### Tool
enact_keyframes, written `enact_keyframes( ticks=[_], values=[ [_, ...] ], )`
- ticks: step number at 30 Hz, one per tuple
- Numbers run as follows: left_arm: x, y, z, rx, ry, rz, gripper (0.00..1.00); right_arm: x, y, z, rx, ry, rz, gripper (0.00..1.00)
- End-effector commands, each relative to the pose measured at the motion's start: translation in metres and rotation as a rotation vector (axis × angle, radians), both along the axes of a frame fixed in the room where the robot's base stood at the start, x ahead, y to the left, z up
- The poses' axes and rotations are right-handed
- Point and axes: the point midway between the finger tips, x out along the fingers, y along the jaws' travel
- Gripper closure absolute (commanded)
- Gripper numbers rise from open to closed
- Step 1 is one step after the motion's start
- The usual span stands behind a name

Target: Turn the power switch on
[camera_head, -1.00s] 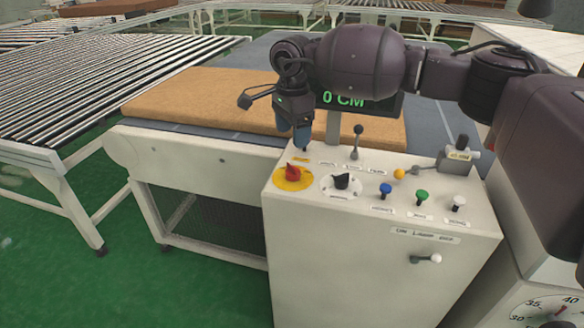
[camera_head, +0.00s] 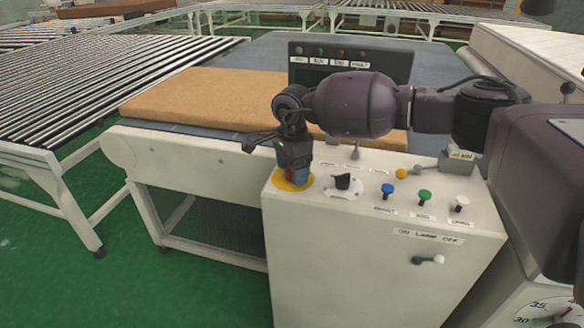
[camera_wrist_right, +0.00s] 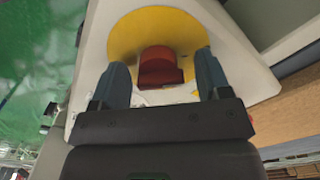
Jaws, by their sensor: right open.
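The power switch is a red knob on a yellow round plate at the left end of the white control panel. In the head view my right gripper hides most of the knob, and the yellow plate (camera_head: 283,184) shows around the fingertips. In the right wrist view the red knob (camera_wrist_right: 160,66) sits between the two blue-grey fingers, with the yellow plate (camera_wrist_right: 128,35) behind it. My right gripper (camera_wrist_right: 163,85) is open, pointing down over the switch, with a gap on each side of the knob. It also shows in the head view (camera_head: 292,172). My left gripper is not in view.
A black selector (camera_head: 343,182), a blue button (camera_head: 387,190), a green button (camera_head: 425,196) and a white button (camera_head: 461,203) line the panel. A lever (camera_head: 428,260) is on the cabinet front (camera_head: 350,270). A brown mattress (camera_head: 200,98) lies behind, beside a roller conveyor (camera_head: 90,85).

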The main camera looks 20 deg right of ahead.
Motion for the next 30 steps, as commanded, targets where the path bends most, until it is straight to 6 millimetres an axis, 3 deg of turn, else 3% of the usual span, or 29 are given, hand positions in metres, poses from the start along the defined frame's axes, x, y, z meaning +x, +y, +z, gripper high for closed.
enact_keyframes(
  ticks=[3,12,13,23,30],
  values=[
    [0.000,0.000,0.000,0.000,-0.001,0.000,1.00,0.000,0.000,0.000,0.000,0.000,0.000,0.31],
    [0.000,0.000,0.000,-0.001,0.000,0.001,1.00,0.000,0.000,0.000,0.000,0.000,0.000,0.77],
    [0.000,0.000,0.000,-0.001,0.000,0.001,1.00,0.000,0.000,0.000,0.000,0.000,0.000,0.79],
    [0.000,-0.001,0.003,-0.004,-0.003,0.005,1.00,0.000,0.000,0.002,0.000,-0.001,-0.055,0.79],
    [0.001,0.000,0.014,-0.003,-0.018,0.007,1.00,0.000,0.000,0.004,-0.002,-0.002,-0.210,0.79]
  ],
)
